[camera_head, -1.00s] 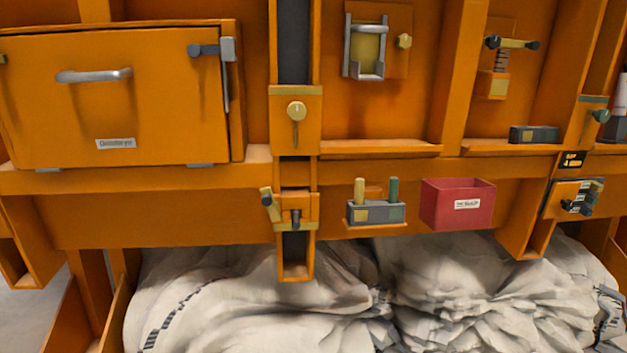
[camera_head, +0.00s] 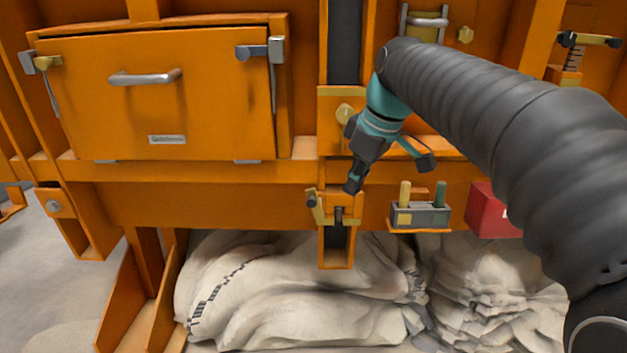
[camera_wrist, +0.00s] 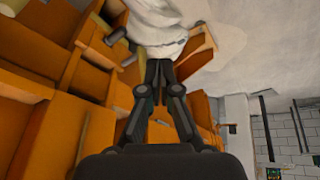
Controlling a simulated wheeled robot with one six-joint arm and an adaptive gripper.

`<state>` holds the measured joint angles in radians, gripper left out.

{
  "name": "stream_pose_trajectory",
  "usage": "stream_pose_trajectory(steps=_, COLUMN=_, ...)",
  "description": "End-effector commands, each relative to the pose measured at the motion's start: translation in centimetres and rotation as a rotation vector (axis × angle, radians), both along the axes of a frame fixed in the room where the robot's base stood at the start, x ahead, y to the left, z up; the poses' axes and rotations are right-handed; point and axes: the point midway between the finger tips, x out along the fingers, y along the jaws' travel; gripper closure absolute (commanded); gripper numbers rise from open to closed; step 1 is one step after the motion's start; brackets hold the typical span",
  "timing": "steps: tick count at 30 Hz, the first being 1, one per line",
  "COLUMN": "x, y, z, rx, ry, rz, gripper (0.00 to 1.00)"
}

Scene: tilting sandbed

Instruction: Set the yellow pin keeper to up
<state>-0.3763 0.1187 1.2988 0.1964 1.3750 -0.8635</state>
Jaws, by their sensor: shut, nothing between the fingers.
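A short yellow lever (camera_head: 316,209), which looks like the pin keeper, sits tilted on the left side of the small orange bracket low on the post. Its upper end has a dark knob and leans left. A dark pin (camera_head: 339,215) sticks out of the bracket beside it, with a yellow strip around it. My gripper (camera_head: 354,186) is shut and empty. It points down, just above and right of the bracket in the picture; I cannot tell its depth gap. In the wrist view my gripper (camera_wrist: 159,66) shows closed fingers; the lever cannot be made out there.
A grey block with yellow and green pegs (camera_head: 420,214) and a red box (camera_head: 490,212) are at right. A hatch with a handle (camera_head: 145,77) is at left. White sacks (camera_head: 290,295) lie below.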

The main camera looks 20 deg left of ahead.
Motion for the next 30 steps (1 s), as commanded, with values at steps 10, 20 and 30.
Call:
stream_pose_trajectory(steps=10, x=3.4, y=10.4, z=3.0, rx=-0.021, ry=-0.031, rz=0.39, gripper=1.0)
stream_pose_trajectory(steps=20, x=3.8, y=12.5, z=1.2, rx=-0.022, ry=-0.037, rz=0.45, gripper=1.0)
stream_pose_trajectory(steps=30, x=4.6, y=14.7, z=-4.5, rx=-0.023, ry=-0.035, rz=0.448, gripper=1.0)
